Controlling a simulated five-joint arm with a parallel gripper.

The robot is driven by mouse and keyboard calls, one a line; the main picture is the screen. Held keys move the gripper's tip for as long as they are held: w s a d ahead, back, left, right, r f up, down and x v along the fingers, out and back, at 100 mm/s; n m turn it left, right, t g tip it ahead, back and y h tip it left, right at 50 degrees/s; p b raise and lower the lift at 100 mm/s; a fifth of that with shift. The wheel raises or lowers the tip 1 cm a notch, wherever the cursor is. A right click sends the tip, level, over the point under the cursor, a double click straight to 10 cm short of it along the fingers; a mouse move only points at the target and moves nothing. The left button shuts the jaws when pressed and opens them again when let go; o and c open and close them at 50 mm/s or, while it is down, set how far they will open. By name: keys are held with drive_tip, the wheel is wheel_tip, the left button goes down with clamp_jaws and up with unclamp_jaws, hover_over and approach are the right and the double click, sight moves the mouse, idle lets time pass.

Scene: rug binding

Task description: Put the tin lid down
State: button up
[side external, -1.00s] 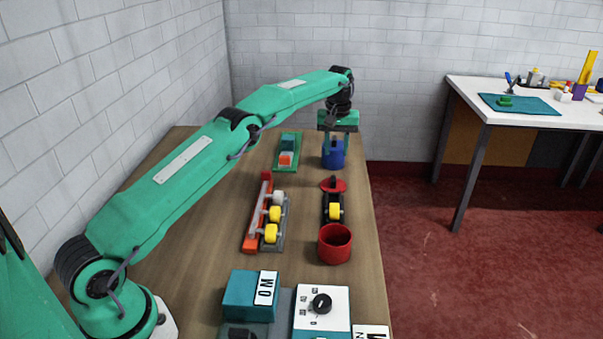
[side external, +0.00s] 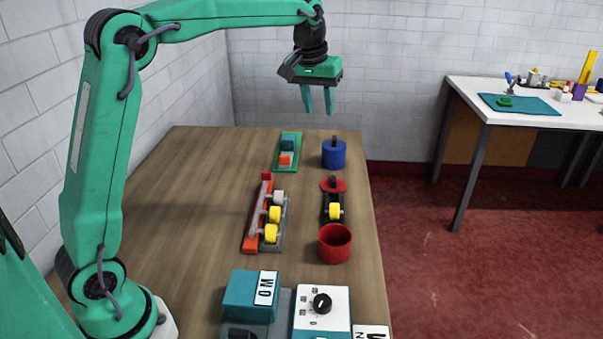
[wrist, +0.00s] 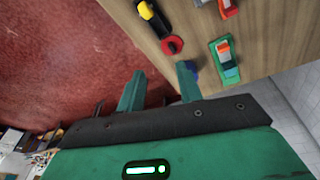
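A red lid (side external: 340,187) with a dark knob lies on the table behind the open red tin (side external: 335,245). The red lid also shows in the wrist view (wrist: 174,47). A blue tin (side external: 333,155) stands farther back, with a dark upright knob on top. In the wrist view the blue tin is mostly hidden behind a finger. My gripper (side external: 318,108) is raised high above the far end of the table, above and left of the blue tin in the side view. Its two fingers are apart with nothing between them, also in the wrist view (wrist: 160,84).
A black holder with a yellow roller (side external: 335,212) sits between red lid and red tin. An orange and grey rack (side external: 252,235) with rollers and a green tray (side external: 291,140) with blocks lie left. Teal and white boxes (side external: 248,297) stand in front. The table's left side is clear.

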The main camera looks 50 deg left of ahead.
drive_tip(key=s+d+r+m+t, duration=0.2)
drive_tip(key=s+d+m, duration=0.1)
drive_tip(key=s, duration=1.3)
drive_tip(key=s+d+f+m+t, duration=0.1)
drive_tip(key=s+f, duration=0.6)
drive_tip(key=s, duration=0.7)
drive_tip(key=shift+d+f+m, duration=0.15)
drive_tip(key=shift+d+m, duration=0.35)
